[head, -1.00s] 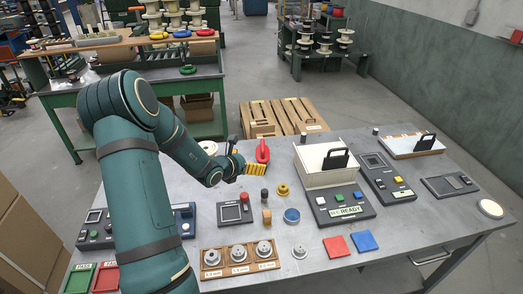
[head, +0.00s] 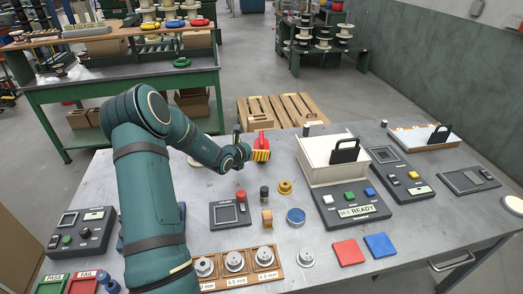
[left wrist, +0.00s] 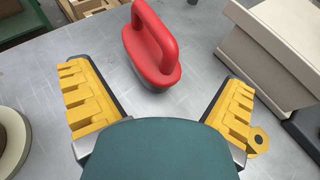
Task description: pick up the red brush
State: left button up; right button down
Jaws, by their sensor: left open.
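The red brush (head: 262,138) stands on the grey table near its far edge, handle up. In the left wrist view the brush (left wrist: 150,47) shows a looped red handle on an oval red base. My left gripper (head: 259,155) is open, with its yellow fingers just on the near side of the brush. In the left wrist view the gripper (left wrist: 157,85) spreads wide, with the brush ahead of and between the finger lines, apart from both. In the head view the fingers hide the brush's lower part. My right gripper is not in view.
A cream box (head: 322,164) stands right of the brush. A pale round spool (left wrist: 12,143) is left of the gripper. Cardboard boxes (head: 285,108) lie beyond the table edge. Bare tabletop surrounds the brush.

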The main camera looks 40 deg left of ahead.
aim_at(266, 143)
pick_arm(q)
jog(key=shift+a+b+x, duration=0.15)
jog(key=shift+b+x, duration=0.05)
jog(key=shift+x, duration=1.4)
jog(key=shift+a+b+x, duration=0.1)
jog(key=shift+b+x, duration=0.05)
jog(key=shift+x, duration=1.4)
jog(key=shift+r, duration=0.15)
grip_shut()
